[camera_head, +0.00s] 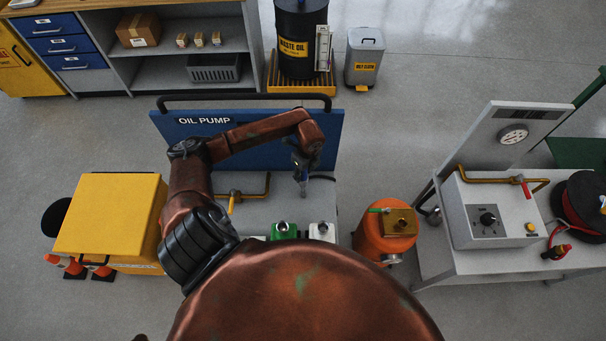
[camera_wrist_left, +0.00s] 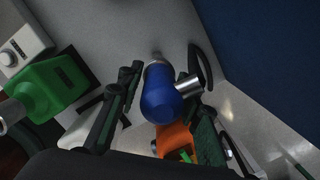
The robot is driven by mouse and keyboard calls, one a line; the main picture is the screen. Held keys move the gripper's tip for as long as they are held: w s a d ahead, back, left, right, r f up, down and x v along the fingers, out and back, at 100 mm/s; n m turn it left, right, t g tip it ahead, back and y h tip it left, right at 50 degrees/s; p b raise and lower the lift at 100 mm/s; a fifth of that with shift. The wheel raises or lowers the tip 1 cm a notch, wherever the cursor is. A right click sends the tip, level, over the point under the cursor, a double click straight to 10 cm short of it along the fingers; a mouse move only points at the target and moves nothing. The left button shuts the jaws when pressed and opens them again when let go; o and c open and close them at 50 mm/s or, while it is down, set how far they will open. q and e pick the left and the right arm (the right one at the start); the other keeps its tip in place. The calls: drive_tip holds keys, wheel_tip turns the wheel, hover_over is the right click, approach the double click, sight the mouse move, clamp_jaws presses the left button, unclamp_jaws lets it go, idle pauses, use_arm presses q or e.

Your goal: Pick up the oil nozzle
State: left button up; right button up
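The oil nozzle, a blue body with a silver metal collar and side stub, shows in the left wrist view (camera_wrist_left: 163,98). In the head view it is a small bluish shape (camera_head: 303,187) at the grey top of the oil pump cart (camera_head: 262,206). My left gripper (camera_head: 303,172) points down over the nozzle. In the left wrist view its two dark green fingers (camera_wrist_left: 160,105) are spread on either side of the blue body, with a gap on the left. Contact on the right is unclear. My right gripper is not in view.
A blue panel (camera_head: 235,147) labelled OIL PUMP stands behind. A green bottle (camera_head: 284,230) and white containers (camera_head: 322,231) are in front. An orange canister (camera_head: 384,235) and a grey bench (camera_head: 472,261) are to the right. A yellow cabinet (camera_head: 110,214) is left.

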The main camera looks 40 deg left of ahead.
use_arm(q)
clamp_jaws()
drive_tip(key=shift+r, duration=0.1)
idle(0.3)
